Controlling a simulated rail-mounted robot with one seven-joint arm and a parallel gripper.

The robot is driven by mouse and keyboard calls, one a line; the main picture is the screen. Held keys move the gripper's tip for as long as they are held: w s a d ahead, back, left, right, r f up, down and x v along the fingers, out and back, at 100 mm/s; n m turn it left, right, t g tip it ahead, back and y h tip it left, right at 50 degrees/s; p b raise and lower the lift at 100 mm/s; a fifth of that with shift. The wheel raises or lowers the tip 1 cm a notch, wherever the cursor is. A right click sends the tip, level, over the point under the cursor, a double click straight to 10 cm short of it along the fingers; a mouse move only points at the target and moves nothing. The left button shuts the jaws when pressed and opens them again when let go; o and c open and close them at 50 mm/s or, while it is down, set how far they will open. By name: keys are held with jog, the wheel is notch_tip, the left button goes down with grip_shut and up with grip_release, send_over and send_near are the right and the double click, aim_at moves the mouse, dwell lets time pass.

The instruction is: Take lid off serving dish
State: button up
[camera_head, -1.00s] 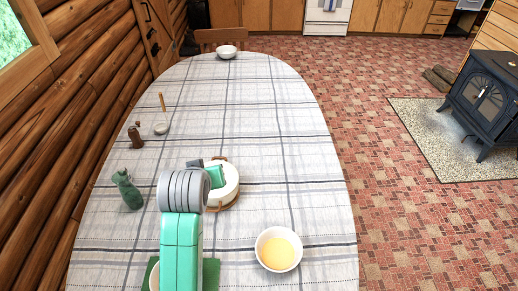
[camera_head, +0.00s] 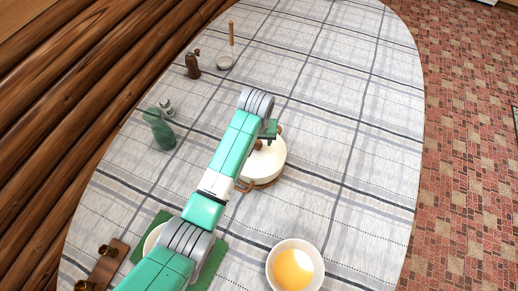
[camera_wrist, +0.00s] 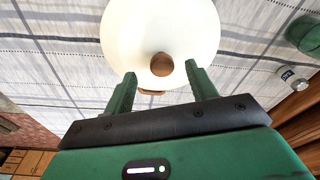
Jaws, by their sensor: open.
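The serving dish (camera_head: 262,182) stands on the table with its round white lid (camera_head: 268,165) on it. In the wrist view the lid (camera_wrist: 135,35) fills the upper middle, with a brown round knob (camera_wrist: 162,64) on top. A brown side handle (camera_head: 244,186) shows at the dish's near left. My gripper (camera_wrist: 161,75) is open, with its two green fingertips to either side of the knob in the picture. I cannot tell whether they touch it or how far above it they are. In the head view my arm partly covers the lid and gripper.
A white bowl with yellow contents (camera_head: 295,268) stands at the near right. A green bottle (camera_head: 160,130), a small shaker (camera_head: 166,106) and a brown mill (camera_head: 193,66) stand at the left. The tablecloth (camera_head: 350,130) right of the dish is clear.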

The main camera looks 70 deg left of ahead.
aim_at(257, 144)
jog(key=f, duration=0.2)
jog(key=a+f+b, duration=0.1)
jog(key=f, duration=0.1)
jog(key=shift+w+a, duration=0.15)
jog(key=shift+w+f, duration=0.1)
jog(key=shift+f, duration=0.4)
jog(key=shift+a, duration=0.1)
jog(key=c, duration=1.1)
jog(key=shift+c, duration=0.2)
notch_tip(257, 144, up, 4)
jog(key=shift+w+f+p, duration=0.1)
jog(key=shift+f+p, duration=0.05)
jog(key=shift+p, duration=0.2)
jog(key=s+d+r+p, duration=0.1)
jog(key=s+d+p, duration=0.1)
jog(key=s+d, duration=0.9)
jog(key=shift+s+d+r+p, duration=0.2)
jog(key=shift+s+p, duration=0.05)
jog(key=shift+p, duration=0.1)
